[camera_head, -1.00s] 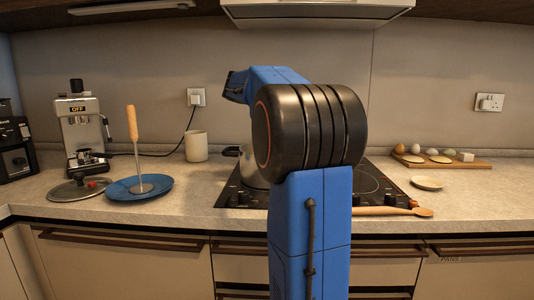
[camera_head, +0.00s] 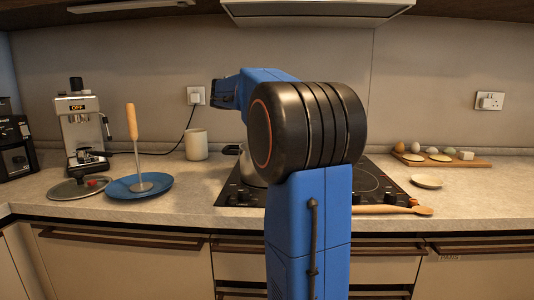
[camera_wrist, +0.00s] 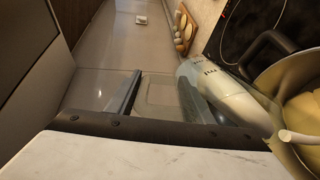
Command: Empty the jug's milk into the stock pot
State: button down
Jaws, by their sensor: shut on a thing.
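In the wrist view the stock pot (camera_wrist: 265,80) stands at the right edge with a black handle, and pale yellowish content shows inside it. A pale, tilted vessel that looks like the jug (camera_wrist: 222,92) lies beside my gripper (camera_wrist: 160,95), its far end over the pot's rim. A short white streak at the pot looks like milk, but I cannot be sure. My gripper's dark fingers are shut on the jug; the contact is partly unclear. In the head view my arm hides the gripper, the jug and most of the pot (camera_head: 250,172).
The pot stands on a black cooktop (camera_head: 375,185). A wooden spoon (camera_head: 395,210) lies at its front edge. To the left are a mug (camera_head: 196,145), a blue plate (camera_head: 120,190), a lid (camera_head: 72,189) and a coffee machine (camera_head: 80,125). A board (camera_head: 440,163) with eggs is right.

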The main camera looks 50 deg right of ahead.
jog(key=shift+w+a+r+g+h, duration=0.3)
jog(key=shift+a+r+h, duration=0.25)
jog(key=shift+a+h, duration=0.15)
jog(key=shift+d, duration=0.1)
